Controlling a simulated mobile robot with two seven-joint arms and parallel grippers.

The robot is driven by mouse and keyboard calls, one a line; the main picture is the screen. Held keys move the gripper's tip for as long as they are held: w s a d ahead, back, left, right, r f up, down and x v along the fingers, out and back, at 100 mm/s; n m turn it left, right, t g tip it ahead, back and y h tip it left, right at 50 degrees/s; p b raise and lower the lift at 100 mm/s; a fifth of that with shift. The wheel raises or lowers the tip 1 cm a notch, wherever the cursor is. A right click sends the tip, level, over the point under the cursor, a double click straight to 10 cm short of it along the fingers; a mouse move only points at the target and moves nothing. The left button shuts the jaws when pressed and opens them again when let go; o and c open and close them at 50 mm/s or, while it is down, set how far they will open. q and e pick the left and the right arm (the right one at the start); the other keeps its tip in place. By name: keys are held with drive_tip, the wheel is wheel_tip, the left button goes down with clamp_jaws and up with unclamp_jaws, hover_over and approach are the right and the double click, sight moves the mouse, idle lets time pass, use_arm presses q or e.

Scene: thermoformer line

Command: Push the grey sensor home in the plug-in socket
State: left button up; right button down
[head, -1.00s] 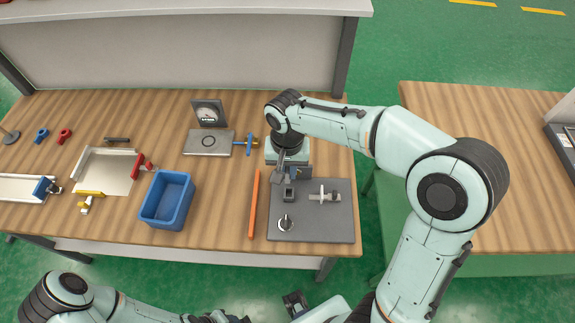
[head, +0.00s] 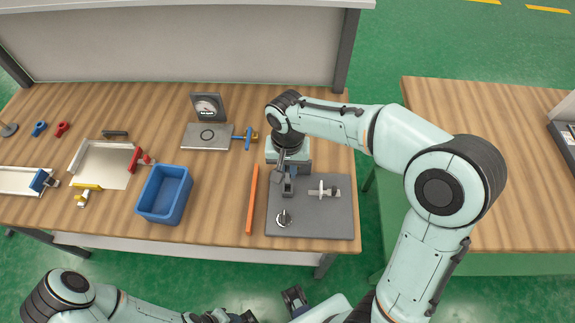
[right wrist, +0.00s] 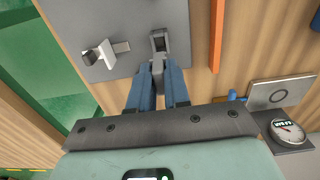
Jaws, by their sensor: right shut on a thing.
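The plug-in socket (head: 288,191) is a small dark grey block on the grey plate (head: 320,222); it also shows in the right wrist view (right wrist: 158,36). My right gripper (head: 289,174) is right behind it, low over the plate's back edge. In the right wrist view its blue fingers (right wrist: 158,78) are shut on a small grey piece, seemingly the grey sensor (right wrist: 157,66), which lines up with the socket and looks touching it. How deep it sits cannot be told. My left arm shows at the bottom edge of the head view; its fingers cannot be made out clearly.
An orange strip (head: 252,200) lies left of the plate, then a blue bin (head: 164,194). A dial gauge (head: 208,107) stands behind. Bare wood lies between bin and strip.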

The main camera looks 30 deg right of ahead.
sight(288, 177)
drive_tip(key=shift+f+b, duration=1.1)
drive_tip(key=shift+f, duration=0.8)
use_arm(q)
drive_tip(key=f, duration=0.1)
drive_tip(key=s+f, duration=0.1)
drive_tip(key=shift+f, duration=0.4)
drive_tip(key=shift+r, duration=0.2)
drive_tip(key=shift+s+f+b, duration=0.15)
drive_tip(key=shift+f+b, duration=0.35)
drive_tip(key=shift+f, duration=0.1)
drive_tip(key=shift+s+f+b, duration=0.15)
drive_tip(key=shift+f+b, duration=0.35)
drive_tip(key=shift+f, duration=0.1)
use_arm(e)
drive_tip(key=shift+f, duration=1.7)
drive_tip(key=c, duration=1)
unclamp_jaws()
wheel_tip(288, 177, up, 14)
drive_tip(key=shift+f+p, duration=0.25)
drive_tip(key=shift+p, duration=0.9)
use_arm(q)
drive_tip(key=shift+w+r, duration=0.15)
drive_tip(key=shift+r, duration=0.45)
drive_tip(key=shift+w+r, duration=0.15)
drive_tip(key=shift+r, duration=0.4)
